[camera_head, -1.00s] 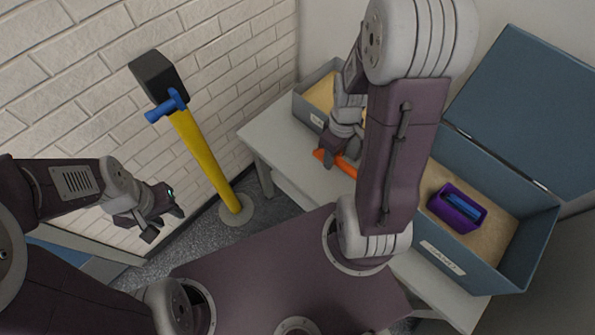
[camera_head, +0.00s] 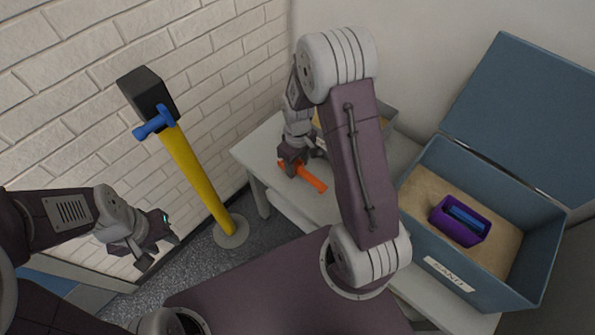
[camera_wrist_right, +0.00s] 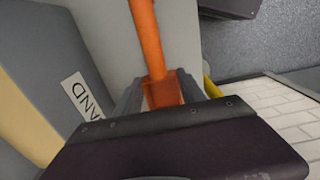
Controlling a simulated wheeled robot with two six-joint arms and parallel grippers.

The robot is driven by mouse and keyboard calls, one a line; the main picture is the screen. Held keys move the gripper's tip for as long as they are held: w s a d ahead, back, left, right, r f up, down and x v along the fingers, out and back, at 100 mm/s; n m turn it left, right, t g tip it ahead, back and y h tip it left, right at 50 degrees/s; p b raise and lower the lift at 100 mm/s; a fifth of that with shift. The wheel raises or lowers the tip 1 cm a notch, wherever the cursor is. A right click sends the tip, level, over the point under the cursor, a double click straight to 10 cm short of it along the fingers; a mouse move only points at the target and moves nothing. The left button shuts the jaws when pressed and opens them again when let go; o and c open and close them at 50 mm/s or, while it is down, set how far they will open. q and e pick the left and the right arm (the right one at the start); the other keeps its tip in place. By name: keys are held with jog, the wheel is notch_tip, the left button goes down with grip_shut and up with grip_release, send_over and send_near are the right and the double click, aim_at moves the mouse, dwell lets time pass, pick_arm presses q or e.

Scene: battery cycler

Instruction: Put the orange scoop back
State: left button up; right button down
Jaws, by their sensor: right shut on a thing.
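The orange scoop (camera_head: 314,182) is held in my right gripper (camera_head: 293,165), over the front left part of the white table. In the right wrist view the scoop's orange shaft (camera_wrist_right: 148,40) runs up from between the fingers. The right gripper is shut on it. Whether the scoop touches the table is unclear. A small grey sand-filled box (camera_head: 386,118) stands behind my right arm, mostly hidden; its side with a label ending in "AND" (camera_wrist_right: 75,95) shows in the wrist view. My left gripper (camera_head: 157,250) is open and empty at the left.
A large blue-grey box (camera_head: 455,275) with its lid open stands right on the table (camera_head: 262,150), with sand and a purple tray (camera_head: 446,228) holding something blue inside. A yellow post (camera_head: 195,180) with a black head and blue handle stands left, near the brick wall.

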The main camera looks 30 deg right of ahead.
aim_at(297, 171)
notch_tip(297, 171, down, 4)
jog(key=shift+r+b, duration=0.25)
jog(key=shift+b, duration=0.25)
jog(key=shift+f, duration=0.15)
jog(key=c, duration=0.7)
grip_release()
